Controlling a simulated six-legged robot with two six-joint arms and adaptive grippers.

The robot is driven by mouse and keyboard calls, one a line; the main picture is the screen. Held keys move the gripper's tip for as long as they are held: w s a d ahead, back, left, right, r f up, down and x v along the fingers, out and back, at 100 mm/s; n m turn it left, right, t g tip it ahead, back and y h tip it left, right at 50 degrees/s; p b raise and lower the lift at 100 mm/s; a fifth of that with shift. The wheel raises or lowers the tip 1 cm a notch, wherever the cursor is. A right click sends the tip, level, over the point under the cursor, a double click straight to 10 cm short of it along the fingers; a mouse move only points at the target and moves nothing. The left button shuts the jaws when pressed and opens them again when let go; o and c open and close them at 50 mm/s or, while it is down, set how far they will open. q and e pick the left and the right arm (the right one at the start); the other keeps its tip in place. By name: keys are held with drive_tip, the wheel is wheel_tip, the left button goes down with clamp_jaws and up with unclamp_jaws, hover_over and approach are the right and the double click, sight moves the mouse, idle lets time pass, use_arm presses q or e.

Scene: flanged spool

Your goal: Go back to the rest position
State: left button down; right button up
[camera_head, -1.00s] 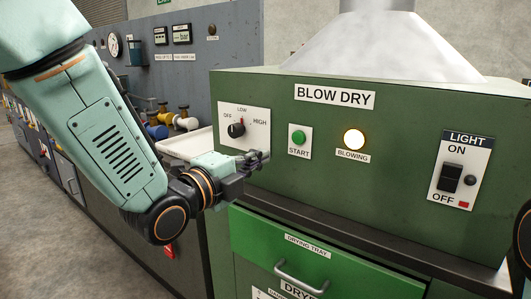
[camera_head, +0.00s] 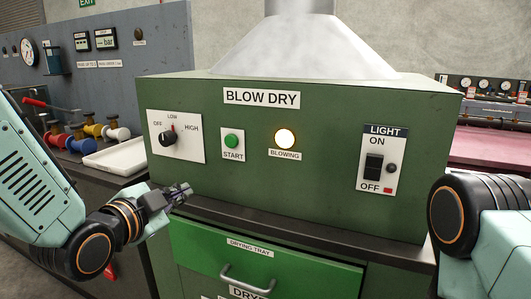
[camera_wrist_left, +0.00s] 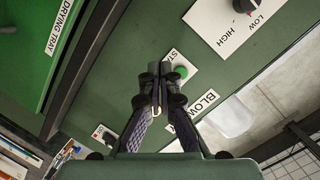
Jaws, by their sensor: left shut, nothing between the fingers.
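My left gripper (camera_head: 180,191) is shut and empty, in front of the green BLOW DRY cabinet (camera_head: 320,170), at its lower left. In the left wrist view the closed fingertips (camera_wrist_left: 160,85) show with the green START button (camera_wrist_left: 181,73) behind them; I cannot tell any contact there. In the head view the START button (camera_head: 231,141) is clear of the gripper. The BLOWING lamp (camera_head: 284,139) is lit. The dial (camera_head: 167,138) has its pointer near LOW. My right arm (camera_head: 456,215) shows at the right edge; its gripper is out of the picture.
The green drying tray drawer (camera_head: 262,262) is below the gripper, with a grey handle (camera_head: 247,277). A light switch (camera_head: 373,166) is at the right. A white tray (camera_head: 115,156) and several coloured valves (camera_head: 83,141) are at the left.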

use_arm(q)
drive_tip(key=s+a+f+n+g+y, duration=0.1)
drive_tip(key=s+f+n+g, duration=0.2)
drive_tip(key=f, duration=0.5)
drive_tip(key=s+a+f+n+g+y, duration=0.1)
drive_tip(key=s+f+n+g, duration=0.15)
drive_tip(key=f+n, duration=0.4)
drive_tip(key=s+a+f+n+g+y, duration=0.1)
drive_tip(key=s+f+g, duration=0.3)
drive_tip(key=s+f, duration=0.8)
drive_tip(key=s+a+f+n+g+y, duration=0.1)
drive_tip(key=s+f+n+g, duration=0.2)
drive_tip(key=s+f, duration=1)
drive_tip(key=s+g, duration=0.2)
drive_tip(key=s, duration=0.4)
drive_tip(key=shift+a, duration=0.2)
drive_tip(key=shift+w+g, duration=0.1)
drive_tip(key=shift+g, duration=0.15)
idle(2.8)
